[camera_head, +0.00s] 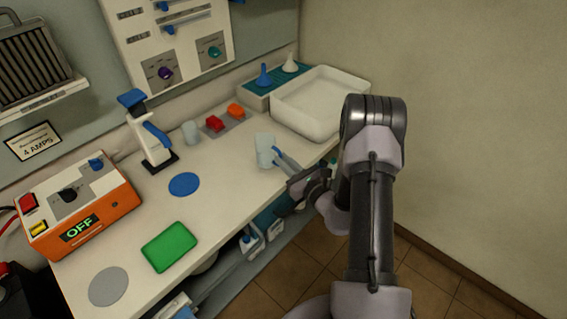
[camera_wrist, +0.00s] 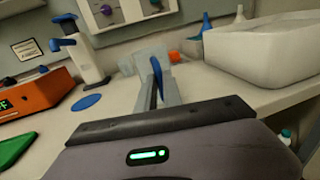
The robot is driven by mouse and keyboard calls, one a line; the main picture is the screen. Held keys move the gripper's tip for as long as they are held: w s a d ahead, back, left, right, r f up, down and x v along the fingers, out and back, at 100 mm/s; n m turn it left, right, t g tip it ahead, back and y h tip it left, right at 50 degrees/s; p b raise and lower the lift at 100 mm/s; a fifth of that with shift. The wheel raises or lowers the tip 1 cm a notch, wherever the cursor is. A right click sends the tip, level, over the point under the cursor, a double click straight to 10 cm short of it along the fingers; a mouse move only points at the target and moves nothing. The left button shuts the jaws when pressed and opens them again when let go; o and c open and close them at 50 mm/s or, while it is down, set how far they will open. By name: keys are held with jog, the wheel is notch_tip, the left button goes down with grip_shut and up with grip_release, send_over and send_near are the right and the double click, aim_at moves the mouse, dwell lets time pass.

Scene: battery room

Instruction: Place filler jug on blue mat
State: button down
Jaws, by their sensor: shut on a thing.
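The filler jug (camera_head: 264,149) is a pale, see-through vessel with a blue handle, upright at the bench's front right. In the wrist view the jug (camera_wrist: 147,52) is partly hidden behind my fingers. My gripper (camera_head: 281,158) is shut on its blue handle; the fingers (camera_wrist: 157,88) also show in the wrist view. I cannot tell whether the jug's base touches the bench. The blue mat (camera_head: 184,184) is a bare flat disc on the bench, left of and nearer than the jug. The blue mat (camera_wrist: 86,102) also shows at left in the wrist view.
A white basin (camera_head: 318,119) stands right of the jug. Behind are a clear cup (camera_head: 190,132), red and orange pieces (camera_head: 214,123), and a white stand with blue lever (camera_head: 148,135). An orange charger (camera_head: 82,212) and green pad (camera_head: 170,246) lie left. Bench is clear between jug and mat.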

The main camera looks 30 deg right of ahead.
jog(key=shift+s+r+p, duration=0.1)
jog(key=shift+r+p, duration=0.2)
jog(key=shift+r, duration=0.6)
jog(key=s+d+p, duration=0.1)
jog(key=s+d, duration=0.1)
jog(key=s, duration=0.5)
jog(key=s+d+r, duration=0.1)
jog(key=s+d, duration=0.2)
jog(key=s, duration=0.4)
jog(key=shift+s+d+p, duration=0.25)
jog(key=shift+s+p, duration=0.15)
jog(key=shift+r, duration=0.1)
dwell(0.4)
